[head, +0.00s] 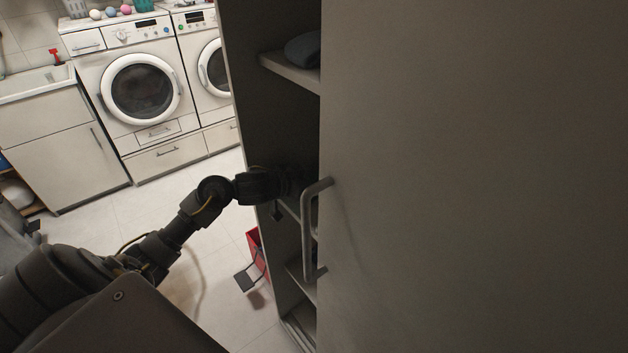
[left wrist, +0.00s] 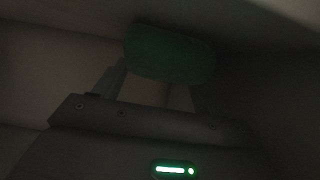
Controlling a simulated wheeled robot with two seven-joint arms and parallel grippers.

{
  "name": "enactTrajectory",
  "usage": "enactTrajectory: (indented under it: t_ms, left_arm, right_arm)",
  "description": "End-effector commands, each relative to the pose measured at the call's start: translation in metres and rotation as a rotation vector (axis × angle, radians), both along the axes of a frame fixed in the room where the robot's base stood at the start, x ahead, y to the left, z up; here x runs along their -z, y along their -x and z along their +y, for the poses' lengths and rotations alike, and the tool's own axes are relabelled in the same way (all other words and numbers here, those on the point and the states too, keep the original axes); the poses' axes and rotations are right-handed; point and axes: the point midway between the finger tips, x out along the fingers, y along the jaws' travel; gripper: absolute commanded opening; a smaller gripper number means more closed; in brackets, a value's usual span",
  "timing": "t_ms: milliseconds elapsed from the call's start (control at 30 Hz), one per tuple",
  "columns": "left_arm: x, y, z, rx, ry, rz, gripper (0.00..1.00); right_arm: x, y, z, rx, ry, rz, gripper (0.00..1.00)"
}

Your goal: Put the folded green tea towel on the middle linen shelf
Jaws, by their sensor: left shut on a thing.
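My left arm reaches from the left into the tall cabinet in the head view, and its gripper end is in the dark behind the cabinet door (head: 480,180). In the left wrist view my left gripper (left wrist: 155,90) is shut on the folded green tea towel (left wrist: 170,54), a rounded dark green bundle at the fingertips. The wrist view is very dark, and I cannot tell whether the towel touches a shelf. An upper shelf (head: 290,72) shows in the head view, and lower shelf edges are partly hidden by the arm and door. My right gripper is not in view.
A dark folded cloth (head: 303,49) lies on the upper shelf. The door with its handle (head: 308,230) covers the right side. A red object (head: 257,250) stands on the floor beside the cabinet. Washing machines (head: 140,88) and a sink cabinet (head: 62,140) stand at the back left.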

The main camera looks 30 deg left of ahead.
Motion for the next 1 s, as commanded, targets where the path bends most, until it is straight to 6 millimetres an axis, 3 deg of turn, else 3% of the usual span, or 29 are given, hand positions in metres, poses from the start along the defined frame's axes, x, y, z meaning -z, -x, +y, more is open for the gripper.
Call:
enactTrajectory:
  t_ms: [233, 267, 400, 767, 1000]
  left_arm:
    - [0.003, 0.0, 0.0, 0.0, 0.001, 0.0, 0.47]
    - [0.003, 0.0, 0.0, 0.0, 0.0, 0.001, 0.73]
    - [0.003, 0.0, 0.0, 0.0, 0.0, 0.001, 0.91]
    - [-0.002, 0.001, 0.001, -0.001, -0.001, 0.0, 0.92]
    - [-0.015, 0.037, 0.014, 0.001, -0.006, 0.002, 0.92]
  right_arm:
    - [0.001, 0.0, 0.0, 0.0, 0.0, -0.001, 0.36]
    - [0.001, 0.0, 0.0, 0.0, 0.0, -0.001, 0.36]
    - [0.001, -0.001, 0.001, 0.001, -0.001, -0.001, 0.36]
    - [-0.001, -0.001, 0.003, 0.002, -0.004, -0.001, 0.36]
    - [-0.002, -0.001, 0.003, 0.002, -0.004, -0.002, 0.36]
